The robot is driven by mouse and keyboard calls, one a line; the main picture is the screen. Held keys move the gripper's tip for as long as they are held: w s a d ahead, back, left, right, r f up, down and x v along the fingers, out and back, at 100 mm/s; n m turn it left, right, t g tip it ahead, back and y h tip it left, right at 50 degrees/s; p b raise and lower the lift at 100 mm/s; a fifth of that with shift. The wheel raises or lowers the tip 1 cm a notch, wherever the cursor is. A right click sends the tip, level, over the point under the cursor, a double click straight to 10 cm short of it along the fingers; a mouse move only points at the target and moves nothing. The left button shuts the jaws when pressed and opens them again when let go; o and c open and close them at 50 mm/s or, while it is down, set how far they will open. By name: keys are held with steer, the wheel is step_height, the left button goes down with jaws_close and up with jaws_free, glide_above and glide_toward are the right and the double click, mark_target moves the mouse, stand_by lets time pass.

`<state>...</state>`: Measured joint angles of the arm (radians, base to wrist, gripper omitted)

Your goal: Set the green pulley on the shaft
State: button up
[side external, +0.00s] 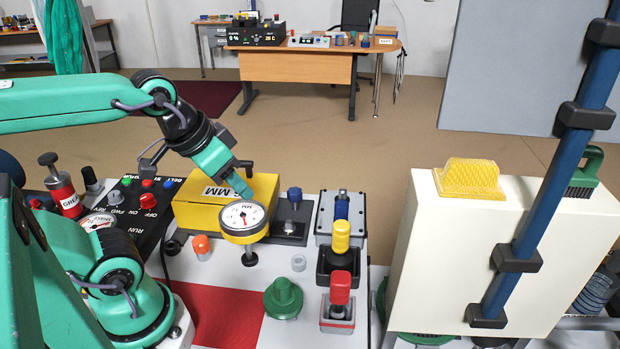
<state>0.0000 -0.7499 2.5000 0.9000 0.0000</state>
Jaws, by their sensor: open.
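The green pulley (283,300), a stepped round piece with a narrower top, sits upright on the light bench top near its front. My gripper (243,178) is open and empty. It points down over the yellow box, behind and above the round dial gauge, well apart from the pulley. I cannot tell for sure which part is the shaft. A short grey peg (298,262) stands on the bench just behind the pulley, and a blue-topped post (294,196) stands on a dark block farther back.
The dial gauge (243,220) stands on a post before the yellow box (190,205). Red (340,288), yellow (342,236) and blue (342,206) upright pieces line the bench's right side. An orange-capped piece (201,244) is left. A red patch (222,315) is bare. A cream cabinet (470,260) stands right.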

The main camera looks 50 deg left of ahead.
stand_by(0.8)
steer(key=shift+o, duration=1)
steer(key=n+g, duration=0.3)
steer(key=g, duration=0.3)
glide_above(282, 283)
step_height(282, 283, down, 11)
steer(key=shift+r, duration=0.1)
steer(key=shift+f, duration=4.5)
